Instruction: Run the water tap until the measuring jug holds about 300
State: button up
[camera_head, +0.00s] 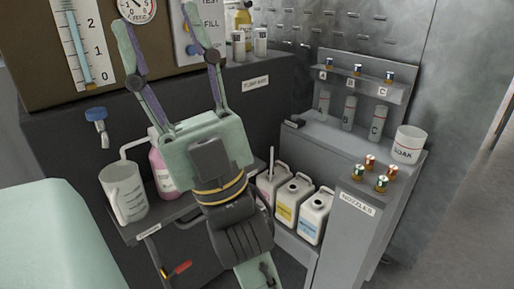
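The water tap has a blue knob (96,113) and a short grey spout on the dark cabinet front at the left. The measuring jug (122,195) is translucent with grey marks and stands upright on the shelf below and slightly right of the tap. Its water level and numbers cannot be made out. My gripper (155,17) is open and empty, its two fingers spread wide and pointing up in the picture, right of the tap and jug. Its body hides part of the shelf and cabinet. No water stream shows under the spout.
A pink bottle (162,176) with a bent white tube stands just right of the jug. White jugs (285,203) stand in a lower bay. A nozzle stand (356,220) and a SOAK cup (408,145) are at the right. A red-handled lever (178,269) is below the shelf.

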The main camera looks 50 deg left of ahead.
aim_at(97, 114)
jog(key=u, duration=2)
